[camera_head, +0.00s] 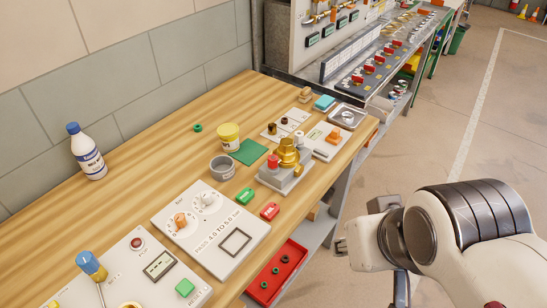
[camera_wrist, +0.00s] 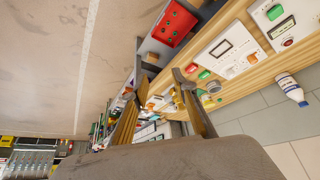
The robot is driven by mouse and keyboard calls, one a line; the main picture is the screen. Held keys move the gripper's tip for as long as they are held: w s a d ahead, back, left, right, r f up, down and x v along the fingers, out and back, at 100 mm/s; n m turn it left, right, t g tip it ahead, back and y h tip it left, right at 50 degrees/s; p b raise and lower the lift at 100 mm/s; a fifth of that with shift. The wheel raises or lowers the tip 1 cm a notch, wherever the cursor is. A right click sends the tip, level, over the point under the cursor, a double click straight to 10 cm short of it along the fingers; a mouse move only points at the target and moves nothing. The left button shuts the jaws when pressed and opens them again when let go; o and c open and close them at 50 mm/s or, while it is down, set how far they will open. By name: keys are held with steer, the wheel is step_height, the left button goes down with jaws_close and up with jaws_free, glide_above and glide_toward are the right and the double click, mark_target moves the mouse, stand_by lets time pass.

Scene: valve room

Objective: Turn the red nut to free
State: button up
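A brass valve (camera_head: 288,152) stands on a grey block (camera_head: 284,178) on the wooden bench. A small red nut-like part (camera_head: 273,161) sits at its left side; its exact shape and any "free" mark are too small to read. My gripper (camera_head: 342,246) is off the bench's front edge, over the floor at right, well apart from the valve. In the wrist view my gripper (camera_wrist: 160,78) has its two fingers spread with nothing held between them. The brass valve is small beyond the fingers there, and I cannot make out the red nut.
A green tag (camera_head: 244,196) and a red tag (camera_head: 269,211) lie in front of the valve. A grey cup (camera_head: 222,168), yellow tub (camera_head: 229,136), white dial panel (camera_head: 210,228) and bottle (camera_head: 87,152) stand on the bench (camera_head: 140,180). A red tray (camera_head: 277,272) is below the edge.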

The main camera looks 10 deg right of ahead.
mark_target(275, 160)
steer(key=w+d+f+n+h, duration=0.1)
steer(key=w+d+f, duration=0.5)
steer(key=w+f, duration=0.25)
steer(key=w+d+f+n+h, duration=0.1)
steer(key=w+d+f, duration=0.6)
steer(key=w, duration=0.3)
steer(key=w+a+n+t+y, duration=0.1)
steer(key=w+a+y, duration=0.1)
steer(key=w+a, duration=0.1)
steer(key=w+a+n+t+y, duration=0.2)
steer(key=w+a, duration=0.1)
steer(key=a, duration=0.2)
steer(key=w+a+n+t+y, duration=0.1)
steer(key=w+a+y, duration=0.2)
steer(key=w+a, duration=0.1)
steer(key=shift+a+r+n, duration=0.3)
steer(key=shift+r, duration=0.1)
steer(key=a+r+t+y, duration=0.1)
steer(key=a+r+y, duration=0.2)
steer(key=a+r, duration=0.1)
steer(key=shift+a+r+n, duration=0.35)
steer(key=shift+r+n, duration=0.05)
steer(key=shift+r, duration=0.05)
steer(key=shift+w, duration=0.15)
